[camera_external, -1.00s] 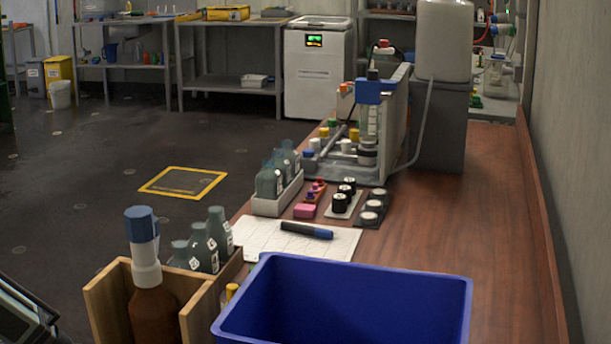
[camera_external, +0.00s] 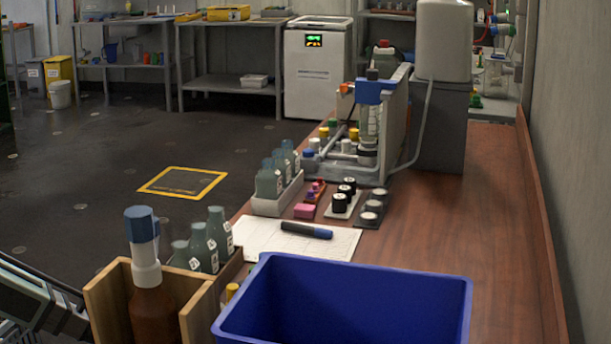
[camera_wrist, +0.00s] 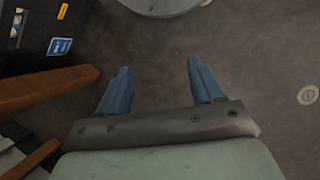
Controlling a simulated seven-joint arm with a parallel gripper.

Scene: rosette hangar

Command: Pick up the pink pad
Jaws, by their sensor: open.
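The pink pad (camera_external: 305,210) is a small pink block in the external view. It lies on the wooden bench just beyond the white paper sheet, right of the grey bottle tray. My gripper (camera_wrist: 160,88) shows in the wrist view with its two blue fingers spread wide and nothing between them. It points down over dark floor, away from the pad. The pad does not show in the wrist view. In the external view only part of my arm shows at the lower left edge, and the fingertips are out of frame.
A blue bin (camera_external: 345,300) stands at the front of the bench (camera_external: 500,230). A wooden box (camera_external: 110,300) holds a brown bottle, with grey bottles beside it. A marker (camera_external: 306,230) lies on the paper (camera_external: 262,240). Black-and-white jars (camera_external: 340,203) stand right of the pad. The bench's right side is clear.

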